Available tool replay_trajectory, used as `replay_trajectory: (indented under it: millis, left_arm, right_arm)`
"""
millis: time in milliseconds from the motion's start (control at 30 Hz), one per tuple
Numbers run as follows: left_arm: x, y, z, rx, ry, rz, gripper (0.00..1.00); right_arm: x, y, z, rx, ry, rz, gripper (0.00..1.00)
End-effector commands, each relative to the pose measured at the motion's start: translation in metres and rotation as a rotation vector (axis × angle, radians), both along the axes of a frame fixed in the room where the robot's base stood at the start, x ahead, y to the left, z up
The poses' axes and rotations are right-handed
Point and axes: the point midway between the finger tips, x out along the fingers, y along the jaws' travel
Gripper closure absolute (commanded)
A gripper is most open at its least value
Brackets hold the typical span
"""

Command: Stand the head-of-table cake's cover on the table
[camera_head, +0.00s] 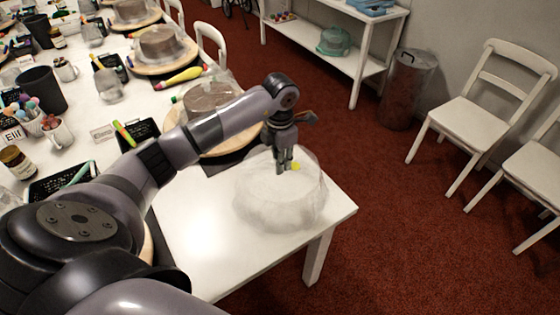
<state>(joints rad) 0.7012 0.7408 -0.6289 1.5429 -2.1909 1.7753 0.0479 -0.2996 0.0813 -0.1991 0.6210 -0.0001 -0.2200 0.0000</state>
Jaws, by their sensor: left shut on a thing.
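I cannot tell whether the cover's rim touches the table. The brown cake (205,95) at this end of the table sits on a wooden turntable (232,142), partly hidden behind my left arm. My right gripper is not in view.
Other covered cakes stand further along the table, such as one cake (160,42). A black tray (138,132), a mug (58,133) and a dark cup (40,88) lie to the left. White chairs (470,120) and a metal bin (408,88) stand on the red floor.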

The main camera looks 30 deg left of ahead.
Motion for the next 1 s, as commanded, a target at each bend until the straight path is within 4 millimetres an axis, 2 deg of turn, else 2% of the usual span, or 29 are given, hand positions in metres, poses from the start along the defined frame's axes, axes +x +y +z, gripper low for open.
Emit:
replay_trajectory:
  millis: [100,433,467,500,767,1000]
  left_arm:
    - [-0.0005,0.0,-0.0105,0.0,0.0,0.0,1.0]
    - [-0.0001,0.0003,-0.015,0.001,0.0,0.0,1.0]
    - [-0.0001,0.0003,-0.0148,0.001,0.0,0.0,0.81]
    - [-0.0001,0.0003,-0.0138,0.001,0.0,0.0,0.78]
    - [-0.0001,0.0003,-0.0137,0.001,0.0,0.0,0.62]
    - [0.0,0.0002,-0.0134,0.001,0.0,0.0,0.62]
  right_arm:
    - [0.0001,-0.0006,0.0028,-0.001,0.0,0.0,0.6]
    - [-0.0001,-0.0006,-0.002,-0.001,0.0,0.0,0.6]
    - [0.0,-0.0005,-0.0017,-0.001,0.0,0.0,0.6]
    - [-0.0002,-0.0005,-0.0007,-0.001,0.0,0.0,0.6]
    - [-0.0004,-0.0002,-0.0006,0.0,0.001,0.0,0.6]
    - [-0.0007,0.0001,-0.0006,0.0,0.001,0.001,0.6]
